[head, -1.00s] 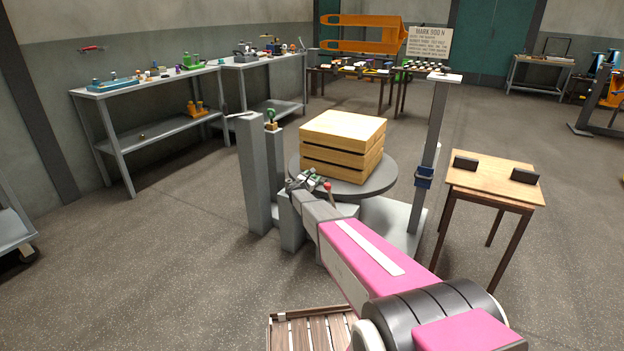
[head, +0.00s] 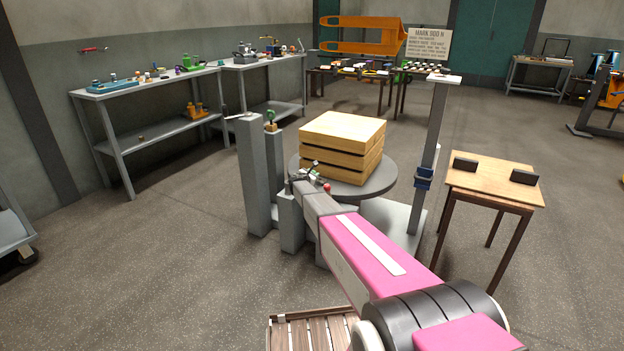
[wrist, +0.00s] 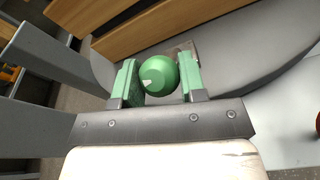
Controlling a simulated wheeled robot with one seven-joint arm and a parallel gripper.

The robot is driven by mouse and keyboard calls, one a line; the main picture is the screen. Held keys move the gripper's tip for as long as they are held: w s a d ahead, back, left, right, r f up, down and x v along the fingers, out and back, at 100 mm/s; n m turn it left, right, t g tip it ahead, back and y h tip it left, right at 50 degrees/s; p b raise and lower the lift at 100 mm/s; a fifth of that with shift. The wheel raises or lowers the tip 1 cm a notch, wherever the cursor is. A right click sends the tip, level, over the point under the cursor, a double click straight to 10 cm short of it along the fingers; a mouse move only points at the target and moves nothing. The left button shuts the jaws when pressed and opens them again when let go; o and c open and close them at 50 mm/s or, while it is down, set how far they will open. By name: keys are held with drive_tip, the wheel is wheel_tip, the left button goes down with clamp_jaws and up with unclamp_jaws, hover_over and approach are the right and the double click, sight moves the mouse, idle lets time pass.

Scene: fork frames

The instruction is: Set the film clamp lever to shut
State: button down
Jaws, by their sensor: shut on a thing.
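A round green knob (wrist: 159,75) with a small pale mark sits between the two green-padded fingers of my gripper (wrist: 158,80) in the wrist view. My gripper is shut on this knob, which I take to be the film clamp lever's. The lever's shaft and pivot are hidden, so I cannot tell its setting. In the head view my gripper (head: 302,180) is small, above the short grey posts in front of the turntable (head: 376,188). A red knob (head: 326,187) shows close to my gripper's right.
Stacked wooden crate-like box (head: 343,128) stands on the turntable just behind my gripper. A tall grey post (head: 252,175) is at left, and a grey mast (head: 432,150) at right. A small wooden table (head: 490,182) stands farther right. Floor at left is open.

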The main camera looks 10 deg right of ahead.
drive_tip(key=shift+w+d+r+g+y, duration=0.35)
drive_tip(key=shift+w+r+g, duration=0.1)
drive_tip(key=shift+r+g, duration=0.1)
drive_tip(key=shift+w+d+r+g+y, duration=0.35)
drive_tip(key=shift+w+r+g, duration=0.1)
drive_tip(key=shift+r+g, duration=0.1)
drive_tip(key=shift+w+d+r+g+y, duration=0.55)
drive_tip(key=shift+w+g+y, duration=0.2)
drive_tip(key=shift+g, duration=0.25)
drive_tip(key=shift+w+d+r, duration=0.25)
drive_tip(key=shift+w+d, duration=0.15)
drive_tip(key=shift+w, duration=0.2)
drive_tip(key=shift+w+d+r, duration=0.25)
drive_tip(key=shift+w+d, duration=0.15)
drive_tip(key=shift+w, duration=0.2)
drive_tip(key=c, duration=0.7)
unclamp_jaws()
drive_tip(key=shift+s, duration=0.1)
